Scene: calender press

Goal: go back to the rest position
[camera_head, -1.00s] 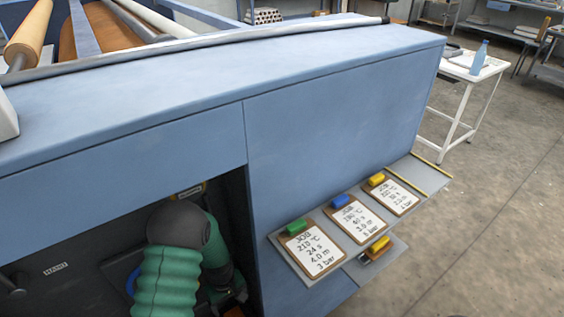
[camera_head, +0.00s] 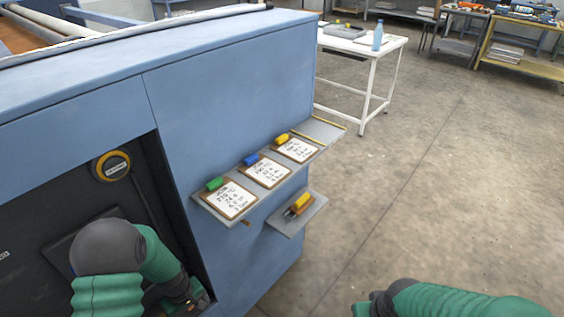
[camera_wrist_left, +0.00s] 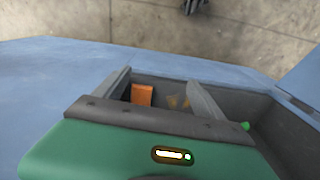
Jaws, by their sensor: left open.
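My left arm, green with a dark grey joint, reaches into the dark open bay of the blue press at lower left in the head view. My left gripper (camera_wrist_left: 162,92) shows in the left wrist view with its two grey fingers apart and nothing held between them. An orange block (camera_wrist_left: 142,95) lies beyond the fingers in a grey recess. In the head view the left fingers are not clear. My right arm (camera_head: 450,300) enters at lower right above the floor; its dark end is cut off by the bottom edge, so its jaws cannot be made out.
The blue press (camera_head: 230,90) fills the left side. Its shelf (camera_head: 272,198) holds job clipboards with green, blue and yellow clips. A smaller shelf (camera_head: 290,226) below carries a yellow-handled item. A white table (camera_head: 362,45) with a bottle (camera_head: 378,36) stands behind. The floor at right is clear.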

